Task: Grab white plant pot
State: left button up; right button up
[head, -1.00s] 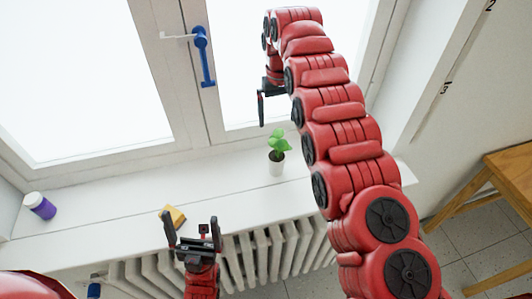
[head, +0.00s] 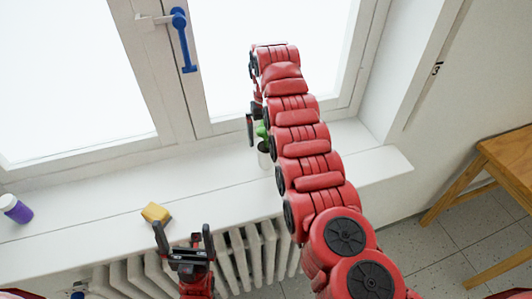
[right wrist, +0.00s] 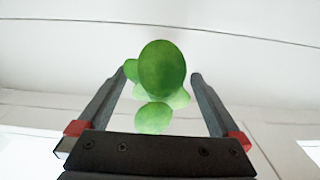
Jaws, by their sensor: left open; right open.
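The white plant pot (head: 264,156) stands on the windowsill in the head view, partly hidden behind my right arm. Its green plant (head: 261,131) shows just above it. In the right wrist view the green leaves (right wrist: 160,75) fill the space between the fingers, and the pot itself is hidden below them. My right gripper (right wrist: 152,92) is open, above the pot, with the leaves between or just beyond its fingers. In the head view only one dark finger shows beside the plant. My left gripper (head: 183,238) is open and empty, in front of the sill above the radiator.
A yellow sponge (head: 155,212) lies on the sill (head: 90,215) near my left gripper. A purple bottle with a white cap (head: 16,209) is at the far left. The window with its blue handle (head: 183,40) rises behind. A wooden table (head: 506,160) stands at right.

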aim_at(266, 148)
jog(key=shift+f+p, duration=0.3)
jog(key=shift+p, duration=0.2)
notch_tip(266, 148, down, 5)
jog(key=shift+s+r+p, duration=0.1)
jog(key=shift+r+p, duration=0.1)
jog(key=shift+p, duration=1.05)
jog(key=shift+a, duration=0.1)
grip_shut()
